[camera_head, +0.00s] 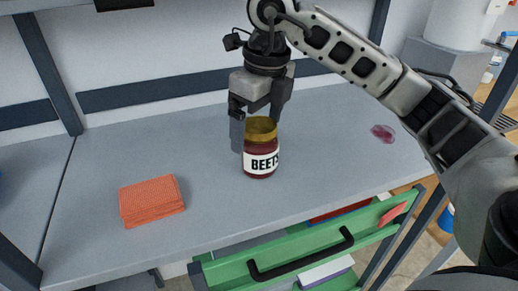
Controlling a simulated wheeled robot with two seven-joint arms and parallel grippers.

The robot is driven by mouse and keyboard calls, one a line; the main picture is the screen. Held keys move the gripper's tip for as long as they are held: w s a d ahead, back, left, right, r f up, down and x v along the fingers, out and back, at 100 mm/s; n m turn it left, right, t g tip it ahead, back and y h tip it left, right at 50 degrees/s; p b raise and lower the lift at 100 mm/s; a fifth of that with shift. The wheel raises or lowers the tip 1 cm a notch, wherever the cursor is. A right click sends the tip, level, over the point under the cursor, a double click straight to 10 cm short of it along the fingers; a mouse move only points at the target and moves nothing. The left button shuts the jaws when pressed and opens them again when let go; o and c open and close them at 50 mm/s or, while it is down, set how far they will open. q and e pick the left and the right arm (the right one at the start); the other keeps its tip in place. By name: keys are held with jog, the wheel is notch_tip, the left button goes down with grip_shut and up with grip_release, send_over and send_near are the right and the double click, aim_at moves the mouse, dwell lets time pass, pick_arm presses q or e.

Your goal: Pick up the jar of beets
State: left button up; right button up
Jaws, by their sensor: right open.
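The jar of beets (261,161) stands upright on the grey worktop, with a gold lid, dark red contents and a white label reading BEETS. My right gripper (256,122) is directly above and around the top of the jar, pointing down. It is open, with one finger at the left of the lid and the other behind or beside its right side. I cannot tell whether a finger touches the jar. My left gripper is not in view.
An orange cloth stack (151,201) lies on the grey worktop (210,221) left of the jar. A pink-red patch (383,133) is at the right. A green drawer (300,252) with a black handle stands open below the front edge. The worktop's middle is mostly clear.

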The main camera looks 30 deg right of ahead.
aim_at(259, 144)
notch_tip(259, 144, down, 5)
jog(key=shift+d+r, duration=0.1)
jog(key=shift+r, duration=0.05)
jog(key=shift+c, duration=0.3)
jog(key=shift+r, duration=0.1)
jog(key=c, duration=1.4)
